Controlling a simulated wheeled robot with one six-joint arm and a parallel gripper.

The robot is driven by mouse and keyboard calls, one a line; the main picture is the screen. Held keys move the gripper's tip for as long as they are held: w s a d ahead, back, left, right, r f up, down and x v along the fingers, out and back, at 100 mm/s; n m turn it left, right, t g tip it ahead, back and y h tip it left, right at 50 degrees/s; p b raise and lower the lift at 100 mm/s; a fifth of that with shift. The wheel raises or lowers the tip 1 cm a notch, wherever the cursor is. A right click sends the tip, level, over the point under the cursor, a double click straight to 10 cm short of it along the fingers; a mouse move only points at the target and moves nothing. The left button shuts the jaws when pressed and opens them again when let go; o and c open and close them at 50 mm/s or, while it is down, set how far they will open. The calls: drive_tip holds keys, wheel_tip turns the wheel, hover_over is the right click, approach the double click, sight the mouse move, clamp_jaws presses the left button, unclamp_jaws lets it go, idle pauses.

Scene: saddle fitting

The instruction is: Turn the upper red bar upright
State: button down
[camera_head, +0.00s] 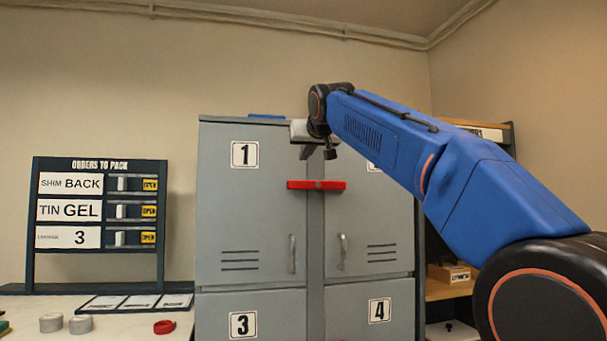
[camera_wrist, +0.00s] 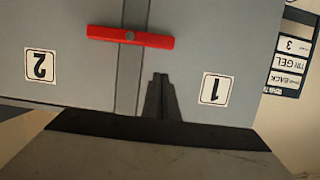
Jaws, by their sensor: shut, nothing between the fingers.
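The upper red bar (camera_head: 316,185) lies level across the seam between the two upper locker doors, on a central pivot. In the wrist view, which is upside down, the red bar (camera_wrist: 105,34) also lies nearly level, with a round grey pivot (camera_wrist: 130,36) at its middle. My gripper (camera_head: 306,152) is above the bar in the head view, apart from it. In the wrist view my gripper (camera_wrist: 160,82) shows as dark fingers close together, with nothing held and a gap to the bar.
Grey lockers (camera_head: 241,220) carry door handles (camera_head: 292,254) below the bar. A blue item (camera_head: 266,116) lies on the locker top. An order board (camera_head: 98,220) stands left, above a table with a red ring (camera_head: 164,327). Shelving (camera_head: 450,290) stands right.

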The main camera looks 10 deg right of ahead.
drive_tip(key=shift+w+r, duration=0.25)
drive_tip(key=shift+r, duration=0.55)
drive_tip(key=x, duration=1)
drive_tip(key=shift+w, duration=0.1)
wheel_tip(320, 180, down, 4)
drive_tip(key=shift+r, duration=0.15)
drive_tip(key=shift+a, duration=0.15)
